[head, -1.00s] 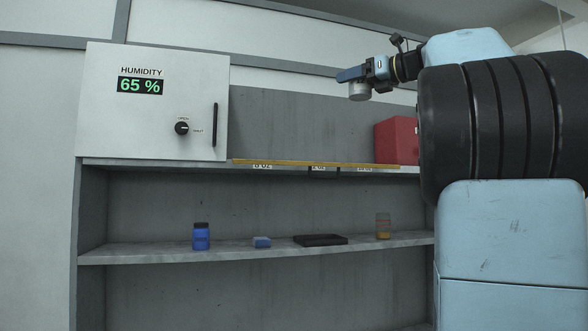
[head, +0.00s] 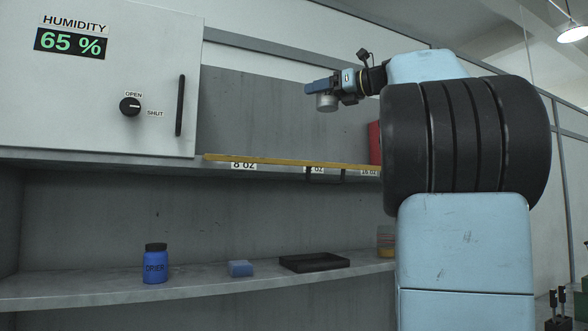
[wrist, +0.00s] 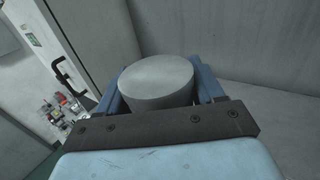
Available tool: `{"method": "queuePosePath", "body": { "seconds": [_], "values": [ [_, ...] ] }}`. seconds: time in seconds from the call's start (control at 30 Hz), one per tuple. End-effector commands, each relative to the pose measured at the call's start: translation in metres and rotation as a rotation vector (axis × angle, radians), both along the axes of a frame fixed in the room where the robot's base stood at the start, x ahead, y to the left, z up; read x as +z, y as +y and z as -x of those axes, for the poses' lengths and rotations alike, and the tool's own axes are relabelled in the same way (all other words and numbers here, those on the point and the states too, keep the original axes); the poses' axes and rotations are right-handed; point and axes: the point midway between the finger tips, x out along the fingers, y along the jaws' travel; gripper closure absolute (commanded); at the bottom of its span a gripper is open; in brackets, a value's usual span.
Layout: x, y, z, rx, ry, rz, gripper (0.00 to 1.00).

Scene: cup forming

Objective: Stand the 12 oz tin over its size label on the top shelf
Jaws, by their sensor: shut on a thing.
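My gripper (head: 320,88) is shut on a grey tin (head: 327,103), held upright in the air above the top shelf's level. In the wrist view the tin (wrist: 158,78) sits between the two blue fingers, its plain top facing the camera. The top shelf has a yellow front strip (head: 285,161) with size labels below it. The left label (head: 243,166) reads 8 OZ. The middle label (head: 316,169) is partly covered by a dark bracket and shows only OZ clearly. The right label (head: 370,171) is small and hard to read.
A humidity cabinet (head: 100,110) with a knob and handle stands left of the open shelf bay. A red box (head: 375,142) is at the right, partly behind my arm. The lower shelf holds a blue jar (head: 155,265), a blue block (head: 240,268) and a black tray (head: 314,262).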

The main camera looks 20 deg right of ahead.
Motion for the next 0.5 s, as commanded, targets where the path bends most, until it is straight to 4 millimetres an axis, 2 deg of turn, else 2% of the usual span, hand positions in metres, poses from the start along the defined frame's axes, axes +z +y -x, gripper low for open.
{"method": "queuePosePath", "body": {
  "seconds": [0.17,0.5],
  "values": [
    [-0.009,0.004,-0.021,0.008,0.003,-0.003,0.67],
    [-0.039,0.008,-0.088,0.01,0.002,-0.003,0.67]
  ]
}}
